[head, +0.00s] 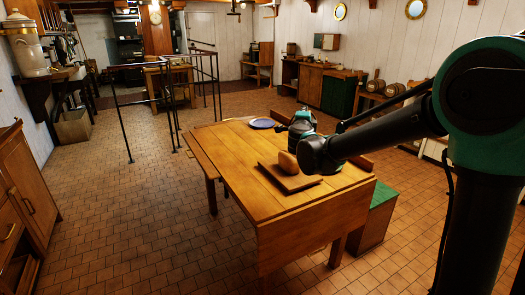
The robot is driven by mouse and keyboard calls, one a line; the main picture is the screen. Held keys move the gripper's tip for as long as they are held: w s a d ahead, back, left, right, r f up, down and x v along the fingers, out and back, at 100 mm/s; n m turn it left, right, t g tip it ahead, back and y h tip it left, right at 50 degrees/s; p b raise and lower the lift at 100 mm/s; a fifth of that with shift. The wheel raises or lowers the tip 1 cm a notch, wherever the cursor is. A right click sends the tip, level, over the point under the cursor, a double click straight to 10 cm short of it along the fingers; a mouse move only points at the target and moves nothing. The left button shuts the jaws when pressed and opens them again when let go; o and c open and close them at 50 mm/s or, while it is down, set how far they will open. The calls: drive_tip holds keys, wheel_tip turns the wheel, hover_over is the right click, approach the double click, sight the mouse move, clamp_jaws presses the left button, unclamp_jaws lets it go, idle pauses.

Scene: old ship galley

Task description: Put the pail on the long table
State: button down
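A long wooden table (235,165) stands in the middle of the head view. I cannot make out for sure which thing is the pail. Small wooden tub-like vessels (376,83) stand on a low bench by the right wall, and a pale box-like bin (73,127) stands on the floor at left. My arm reaches in from the right over the table. My gripper (283,129) is near the table's far right side, mostly hidden behind my own wrist. Its fingers and anything in them cannot be made out.
A loaf (288,162) lies on a cutting board (290,181) on the table. A blue plate (262,123) lies at the table's far end. A green-topped bench (382,195) stands at right. Metal railings (122,125) stand beyond. The table's left half and the floor at left are clear.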

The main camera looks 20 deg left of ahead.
drive_tip(key=s+a+f+n+y, duration=0.1)
drive_tip(key=s+a, duration=0.2)
drive_tip(key=a, duration=0.3)
drive_tip(key=s+a+f+n+y, duration=0.1)
drive_tip(key=s+a+y, duration=0.15)
drive_tip(key=a, duration=0.45)
wheel_tip(320, 180, down, 20)
drive_tip(key=shift+g+h, duration=0.4)
drive_tip(key=shift+h, duration=0.05)
drive_tip(key=shift+s, duration=0.1)
drive_tip(key=c, duration=1.5)
unclamp_jaws()
drive_tip(key=shift+o, duration=0.2)
